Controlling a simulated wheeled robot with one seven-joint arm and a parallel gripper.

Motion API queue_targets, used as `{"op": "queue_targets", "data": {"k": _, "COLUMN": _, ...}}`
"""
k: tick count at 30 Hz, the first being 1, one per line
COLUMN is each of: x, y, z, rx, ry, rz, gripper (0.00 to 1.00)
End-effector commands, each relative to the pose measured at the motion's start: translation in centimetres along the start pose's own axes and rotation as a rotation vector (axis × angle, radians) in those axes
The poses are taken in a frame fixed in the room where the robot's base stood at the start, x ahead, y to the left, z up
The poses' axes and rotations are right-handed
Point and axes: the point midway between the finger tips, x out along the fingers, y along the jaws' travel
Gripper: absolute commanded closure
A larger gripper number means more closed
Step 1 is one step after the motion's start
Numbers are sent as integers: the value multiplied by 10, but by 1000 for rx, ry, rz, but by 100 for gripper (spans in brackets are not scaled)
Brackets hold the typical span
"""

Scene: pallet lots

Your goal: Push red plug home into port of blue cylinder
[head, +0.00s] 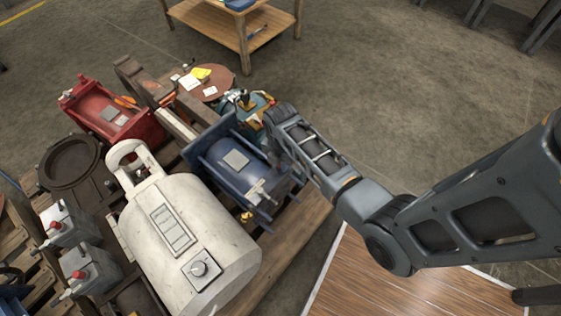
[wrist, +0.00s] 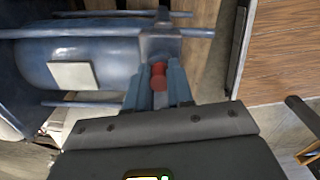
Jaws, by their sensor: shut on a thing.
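The blue cylinder (head: 235,160) lies in a blue frame on the pallet, with a pale label on it. In the wrist view the blue cylinder (wrist: 95,50) fills the upper left, with rods along it and a square end block (wrist: 160,45). The red plug (wrist: 158,76) is between the fingers of my gripper (wrist: 158,88), close against the end block's near side. My gripper is shut on the red plug. The port is hidden behind the plug, so I cannot tell how deep the plug sits. In the head view, my arm hides the plug.
A large white tank (head: 185,240) stands close to the left of the blue cylinder. A red machine (head: 105,110) and grey boxes with red knobs (head: 85,268) are farther left. A wooden table (head: 245,30) stands behind. Open floor lies to the right.

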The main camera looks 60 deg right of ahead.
Motion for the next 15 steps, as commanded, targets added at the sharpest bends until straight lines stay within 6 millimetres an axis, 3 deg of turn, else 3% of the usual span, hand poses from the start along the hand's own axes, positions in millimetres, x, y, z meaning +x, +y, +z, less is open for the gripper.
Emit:
{"op": "queue_targets", "data": {"k": 8, "x": 13, "y": -2, "z": -1, "rx": -1, "ry": 0, "rz": 0, "gripper": 100}}
{"op": "queue_targets", "data": {"k": 9, "x": 13, "y": -2, "z": -1, "rx": -1, "ry": 0, "rz": 0, "gripper": 74}}
{"op": "queue_targets", "data": {"k": 15, "x": 15, "y": -5, "z": -1, "rx": 0, "ry": 0, "rz": -5, "gripper": 55}}
